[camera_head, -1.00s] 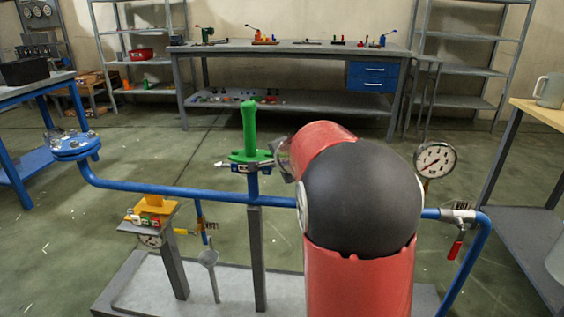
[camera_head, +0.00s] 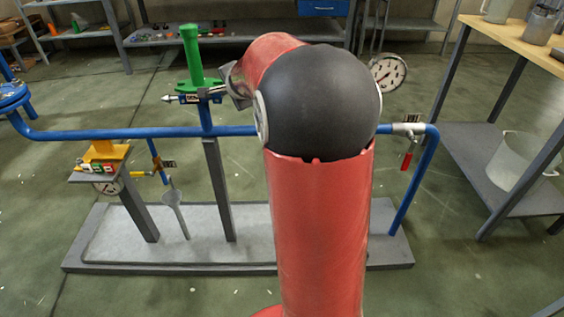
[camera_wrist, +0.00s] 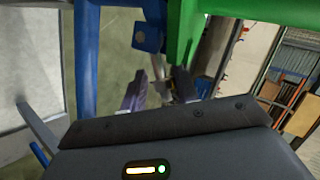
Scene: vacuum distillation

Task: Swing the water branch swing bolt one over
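The green upright part (camera_head: 191,58) stands on the blue water pipe (camera_head: 150,133), with a labelled clamp-like fitting (camera_head: 190,98) at its base. A pointed metal piece (camera_head: 168,99), perhaps a swing bolt, sticks out to the left of the fitting. My gripper (camera_head: 226,88) is at the right side of the green part, mostly hidden by my red arm. In the wrist view the green part (camera_wrist: 184,28) is at the upper right and blue metalwork (camera_wrist: 86,60) at the left. My fingers (camera_wrist: 158,88) appear apart, with small metal parts between or behind them; contact is unclear.
A pressure gauge (camera_head: 388,73) and red-handled valve (camera_head: 408,145) are on the right of the pipe. A yellow piece (camera_head: 105,152) and a funnel-like tool (camera_head: 173,205) are at the left. A side table (camera_head: 500,35) stands at the right. The floor in front is clear.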

